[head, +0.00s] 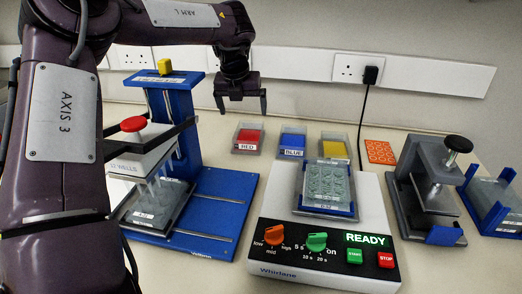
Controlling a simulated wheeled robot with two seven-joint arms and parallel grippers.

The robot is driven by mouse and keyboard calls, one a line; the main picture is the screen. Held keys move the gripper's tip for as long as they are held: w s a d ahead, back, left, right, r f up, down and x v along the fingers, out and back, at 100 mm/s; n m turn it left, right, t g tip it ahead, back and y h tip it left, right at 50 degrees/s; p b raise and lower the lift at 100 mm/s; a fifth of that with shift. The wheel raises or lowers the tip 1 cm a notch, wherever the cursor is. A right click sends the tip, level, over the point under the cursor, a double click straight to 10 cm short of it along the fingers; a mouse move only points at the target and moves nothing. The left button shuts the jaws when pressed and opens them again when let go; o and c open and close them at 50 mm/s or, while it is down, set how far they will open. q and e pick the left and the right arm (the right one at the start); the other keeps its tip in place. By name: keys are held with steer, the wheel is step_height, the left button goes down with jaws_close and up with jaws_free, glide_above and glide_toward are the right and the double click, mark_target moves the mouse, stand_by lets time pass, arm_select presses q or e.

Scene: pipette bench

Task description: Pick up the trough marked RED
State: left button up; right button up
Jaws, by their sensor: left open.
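The trough marked RED (247,139) is a small grey tray with red contents and a label on its front. It sits on the bench behind the white machine, left of the trough marked BLUE (291,143). My left gripper (242,108) points down with its two fingers apart and nothing between them. In the head view it appears just above and slightly behind the red trough, apart from it. My right gripper is not in view.
A yellow trough (334,149) and an orange mat (380,152) lie right of the blue one. The white machine (325,251) reading READY stands in front. A blue press stand (216,205) is at left, a grey clamp (428,180) at right. A wall socket (350,68) is behind.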

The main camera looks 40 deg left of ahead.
mark_target(248, 129)
arm_select(q)
steer(key=shift+g, duration=0.3)
steer(key=x, duration=0.2)
steer(key=d+x, duration=0.1)
steer(key=x, duration=0.5)
steer(key=shift+s+d+f+p, duration=0.15)
steer(key=shift+d+p, duration=0.15)
steer(key=shift+d, duration=0.05)
steer(key=c, duration=1.1)
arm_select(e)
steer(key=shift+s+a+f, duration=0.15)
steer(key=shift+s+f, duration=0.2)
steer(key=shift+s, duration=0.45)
